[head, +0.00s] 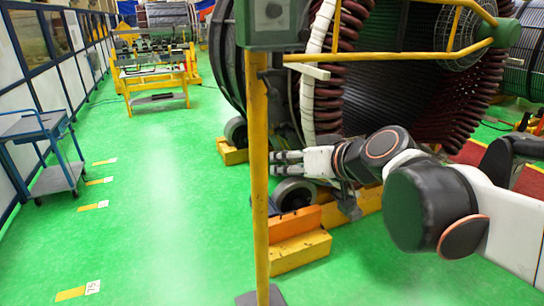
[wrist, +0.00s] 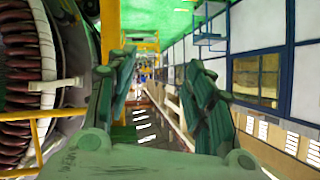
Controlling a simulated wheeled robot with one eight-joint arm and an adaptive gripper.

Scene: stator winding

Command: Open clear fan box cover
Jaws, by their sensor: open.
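A grey-green box (head: 270,22) sits on top of a yellow post (head: 258,170) in the head view, its upper part cut off by the frame edge. I cannot make out a clear cover on it, or whether one is open or shut. My arm reaches in from the right, and my gripper (head: 288,162) is well below the box, just right of the post. In the wrist view my gripper (wrist: 160,65) has its two green-tinted fingers spread wide. Nothing shows between them except the distant background.
The large stator (head: 400,70) with dark red coils stands behind my arm. Yellow rails (head: 400,56) run from the post across it. An orange block (head: 296,240) lies below my gripper. Green floor (head: 170,220) is clear to the left, with a blue cart (head: 35,125) by the wall.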

